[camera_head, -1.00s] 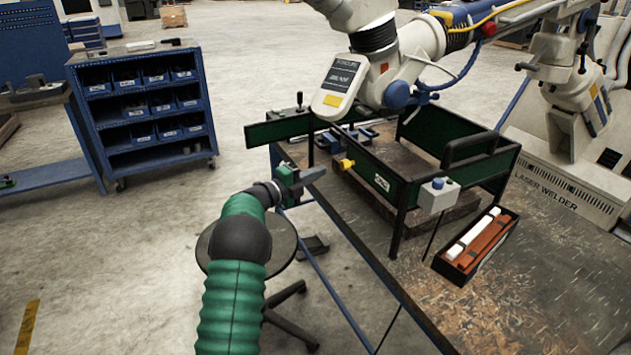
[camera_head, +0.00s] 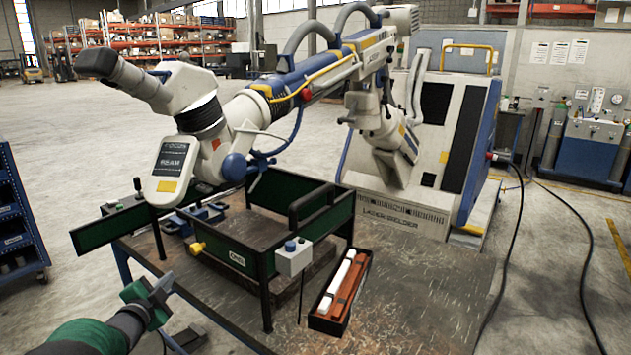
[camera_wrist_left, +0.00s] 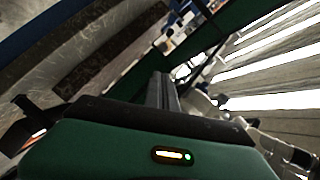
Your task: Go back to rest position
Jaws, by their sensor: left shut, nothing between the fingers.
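My left gripper (camera_head: 160,289) is at the lower left of the head view, in front of the table's left edge, with its green-sleeved arm coming from the bottom left corner. Its fingers are shut and hold nothing. In the left wrist view its fingers (camera_wrist_left: 165,92) point away, close together. My right gripper does not show.
The worn table (camera_head: 420,295) has free room at its right front. An open black box (camera_head: 345,285) with white and orange bars lies on it. A small grey control box (camera_head: 293,259) sits on the frame's corner. A large laser welder (camera_head: 435,130) stands behind. A blue drawer cart (camera_head: 15,220) is far left.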

